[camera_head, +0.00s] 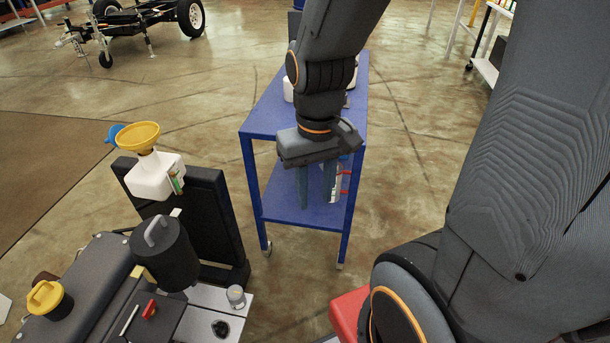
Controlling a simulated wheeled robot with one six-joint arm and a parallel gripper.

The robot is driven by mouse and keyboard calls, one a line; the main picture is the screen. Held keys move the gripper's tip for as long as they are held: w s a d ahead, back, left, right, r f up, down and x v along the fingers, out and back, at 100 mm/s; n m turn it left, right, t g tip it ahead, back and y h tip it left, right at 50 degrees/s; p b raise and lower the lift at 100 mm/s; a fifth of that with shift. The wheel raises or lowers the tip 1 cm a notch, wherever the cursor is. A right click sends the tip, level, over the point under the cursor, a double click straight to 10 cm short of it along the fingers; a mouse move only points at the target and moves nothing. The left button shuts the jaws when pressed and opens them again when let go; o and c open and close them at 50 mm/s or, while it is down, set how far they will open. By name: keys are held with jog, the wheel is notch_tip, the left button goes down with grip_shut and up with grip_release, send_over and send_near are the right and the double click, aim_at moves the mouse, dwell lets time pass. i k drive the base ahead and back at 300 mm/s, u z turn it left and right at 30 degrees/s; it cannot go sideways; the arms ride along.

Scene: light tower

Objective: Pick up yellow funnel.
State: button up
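The yellow funnel (138,137) sits upright in the top of a white jug (154,177) at the left, its wide mouth facing up. My gripper (316,200) hangs from my arm well to the right of the funnel, in front of the blue cart. Its two fingers point down with a gap between them, and nothing shows in the gap. The gripper is apart from the funnel and jug. The funnel's spout is mostly hidden.
A blue object (114,133) shows just behind the funnel. A black upright panel (213,212) stands beside the jug, and a dark cylinder with a handle (164,257) is in front. The blue cart (284,212) stands behind my gripper. Open floor lies between jug and cart.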

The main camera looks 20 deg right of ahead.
aim_at(140, 137)
jog(key=u, duration=0.45)
jog(key=k, duration=1.15)
jog(key=u, duration=1.2)
jog(key=i, duration=0.65)
jog(key=z, duration=0.55)
jog(key=i, duration=0.65)
jog(key=z, duration=0.75)
